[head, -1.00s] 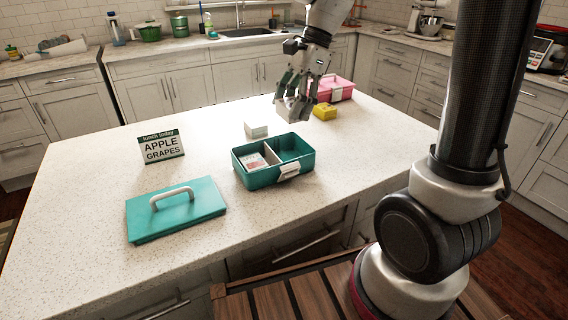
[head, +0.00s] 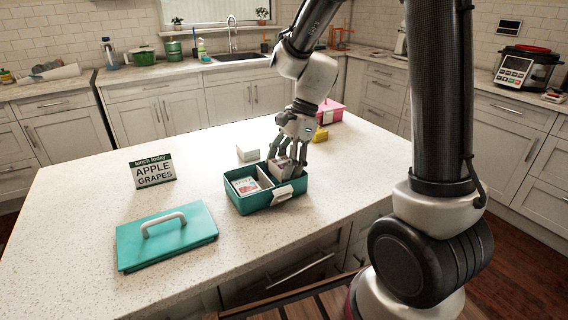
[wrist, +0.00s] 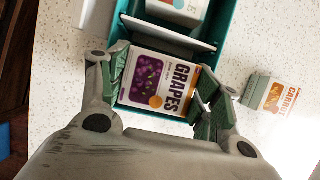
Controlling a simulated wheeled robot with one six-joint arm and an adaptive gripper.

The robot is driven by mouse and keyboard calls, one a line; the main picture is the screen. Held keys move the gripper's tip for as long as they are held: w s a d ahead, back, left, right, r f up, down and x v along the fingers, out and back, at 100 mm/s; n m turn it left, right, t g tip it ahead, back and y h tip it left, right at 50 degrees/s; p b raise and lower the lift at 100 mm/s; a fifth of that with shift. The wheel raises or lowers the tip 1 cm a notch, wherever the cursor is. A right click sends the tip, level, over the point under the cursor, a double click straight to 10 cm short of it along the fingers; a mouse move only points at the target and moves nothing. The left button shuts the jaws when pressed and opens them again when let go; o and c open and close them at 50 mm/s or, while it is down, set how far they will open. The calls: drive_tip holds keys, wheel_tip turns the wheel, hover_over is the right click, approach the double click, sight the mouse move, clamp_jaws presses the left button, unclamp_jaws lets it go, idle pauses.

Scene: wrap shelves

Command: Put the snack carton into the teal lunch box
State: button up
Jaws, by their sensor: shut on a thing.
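The teal lunch box (head: 250,207) stands open on the counter, with a divider (wrist: 165,33) between two compartments. A white carton with a red picture (head: 245,186) lies in its left compartment. My gripper (head: 285,164) is over the right compartment, shut on the snack carton (head: 281,172). In the wrist view the snack carton (wrist: 157,84) shows a purple picture and the word GRAPES between my fingers (wrist: 160,90). It is at or inside the compartment's mouth; I cannot tell if it touches the floor.
The teal lid (head: 168,238) lies at front left, and the APPLE GRAPES sign (head: 154,171) stands behind it. A pale carton (head: 247,152) is just behind the box. A yellow block (head: 320,134) and a pink box (head: 330,113) are at back right.

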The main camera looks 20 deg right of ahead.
drive_tip(key=shift+f, duration=0.25)
drive_tip(key=shift+f, duration=0.3)
drive_tip(key=o, duration=0.7)
drive_tip(key=shift+o, duration=0.2)
drive_tip(key=shift+r, duration=0.15)
